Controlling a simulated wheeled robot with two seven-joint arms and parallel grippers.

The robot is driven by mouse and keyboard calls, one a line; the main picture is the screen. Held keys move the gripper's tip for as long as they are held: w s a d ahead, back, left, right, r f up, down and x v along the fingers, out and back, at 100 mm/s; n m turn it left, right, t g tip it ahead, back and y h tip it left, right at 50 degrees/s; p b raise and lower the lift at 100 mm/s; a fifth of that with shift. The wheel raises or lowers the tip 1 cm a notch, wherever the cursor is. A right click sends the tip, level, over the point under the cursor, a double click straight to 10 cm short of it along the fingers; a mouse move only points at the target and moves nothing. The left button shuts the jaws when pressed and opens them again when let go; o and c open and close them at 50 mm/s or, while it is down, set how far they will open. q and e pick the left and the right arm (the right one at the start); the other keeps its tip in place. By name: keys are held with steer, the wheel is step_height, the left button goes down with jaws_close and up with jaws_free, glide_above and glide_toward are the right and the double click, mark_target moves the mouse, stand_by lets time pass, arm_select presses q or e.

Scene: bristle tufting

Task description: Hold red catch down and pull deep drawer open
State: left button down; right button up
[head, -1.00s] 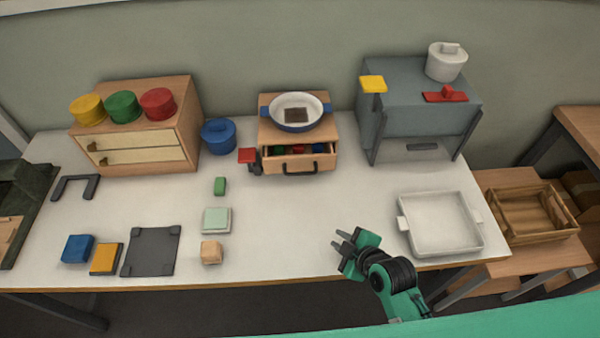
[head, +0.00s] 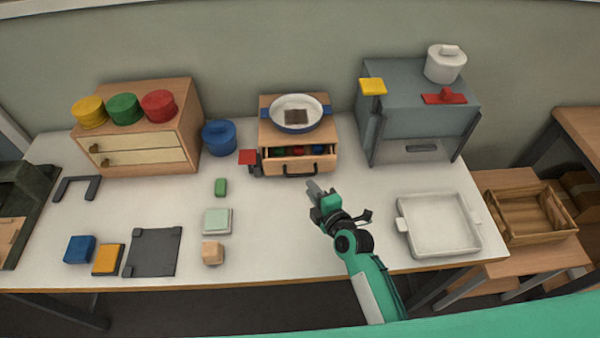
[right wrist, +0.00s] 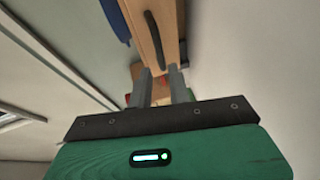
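The small wooden drawer cabinet (head: 328,135) stands at the back middle. Its drawer (head: 318,164) is partly open, with green, red and blue items showing inside. A dark bar handle (head: 300,170) is on the drawer front. The red catch (head: 248,157) sits on a dark post at the drawer's left. My right gripper (head: 313,188) is open and empty, a little in front of the drawer and apart from the handle. In the right wrist view its two fingers (right wrist: 160,75) are spread, with the handle (right wrist: 154,42) ahead of them. My left gripper is not in view.
A blue-rimmed pan (head: 299,112) rests on the cabinet. A blue pot (head: 219,138) stands left of it, a grey box (head: 415,115) right. A white tray (head: 438,225) lies at the right. The table between the drawer and its front edge is mostly clear.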

mark_target(300, 175)
steer(key=x, duration=0.8)
steer(key=shift+p, duration=0.4)
steer(key=shift+c, duration=0.5)
jaws_close()
